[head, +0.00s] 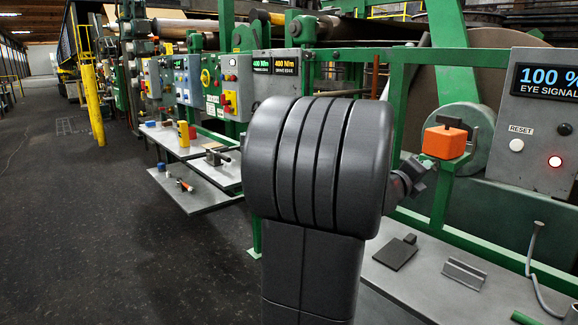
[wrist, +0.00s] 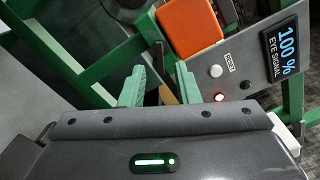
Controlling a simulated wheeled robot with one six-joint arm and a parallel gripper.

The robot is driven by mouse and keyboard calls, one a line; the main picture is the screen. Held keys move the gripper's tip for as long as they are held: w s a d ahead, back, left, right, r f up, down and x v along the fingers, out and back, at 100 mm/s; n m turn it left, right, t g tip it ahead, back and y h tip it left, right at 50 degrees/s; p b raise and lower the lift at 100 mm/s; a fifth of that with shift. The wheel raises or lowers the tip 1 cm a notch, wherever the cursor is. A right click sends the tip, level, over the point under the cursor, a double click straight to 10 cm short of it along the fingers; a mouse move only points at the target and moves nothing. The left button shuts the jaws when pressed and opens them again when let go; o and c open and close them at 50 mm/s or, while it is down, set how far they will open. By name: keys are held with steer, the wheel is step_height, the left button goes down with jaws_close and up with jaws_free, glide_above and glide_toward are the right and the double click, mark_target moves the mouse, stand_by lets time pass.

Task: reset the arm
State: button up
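My gripper (wrist: 158,86) shows in the wrist view with its two green ridged fingers apart. I see nothing held between them. In the head view my large dark arm link fills the middle and hides most of the gripper; a small dark part of the wrist shows at its right side. The grey panel (head: 538,110) at the right reads "100 % EYE SIGNAL". It carries a white button (head: 516,145) labelled RESET and a lit red button (head: 555,161). In the wrist view the panel (wrist: 262,72) is tilted, beyond the fingers and to their right.
An orange box (head: 445,140) sits on the green frame left of the panel. Below, a grey shelf (head: 400,290) holds a dark plate (head: 395,253) and a metal bracket (head: 464,274). A bent grey rod (head: 533,265) rises at right. Open dark floor (head: 80,230) lies at left.

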steer(key=v, duration=0.9)
steer(key=w+d+n+p, duration=0.1)
steer(key=w+d, duration=0.1)
steer(key=d, duration=0.1)
steer(key=w+d+n+p, duration=0.1)
steer(key=w+d, duration=0.2)
steer(key=w+d+n+p, duration=0.1)
steer(key=w+d, duration=0.2)
steer(key=d, duration=0.1)
steer(key=shift+w+r, duration=0.25)
steer(key=shift+r, duration=0.05)
steer(key=shift+f+n+p, duration=0.2)
steer(key=shift+n+p, duration=2.85)
steer(key=shift+n, duration=0.75)
